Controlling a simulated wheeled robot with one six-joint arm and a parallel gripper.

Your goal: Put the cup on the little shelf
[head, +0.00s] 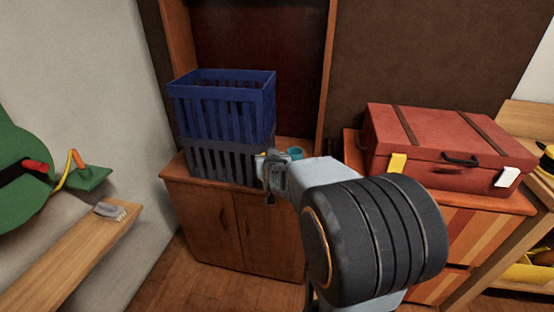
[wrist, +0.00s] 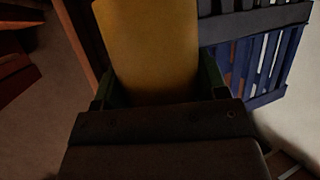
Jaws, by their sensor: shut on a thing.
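My gripper (head: 268,170) is in front of the cabinet, close to the right side of the stacked crates. It is shut on a yellow cup (wrist: 150,45), which fills the space between the fingers in the wrist view. In the head view only a small yellow bit of the cup (head: 261,156) shows; the rest is hidden by the gripper. I cannot tell whether the cup touches anything else. A wooden shelf board (head: 75,250) runs along the wall at the lower left; I cannot tell for sure that it is the little shelf.
A blue crate (head: 222,108) sits on a grey crate (head: 215,160) on the wooden cabinet (head: 225,225). A teal cup-like thing (head: 295,153) stands right of them. A red suitcase (head: 440,140) lies at right. A grey brush (head: 109,211) lies on the shelf board.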

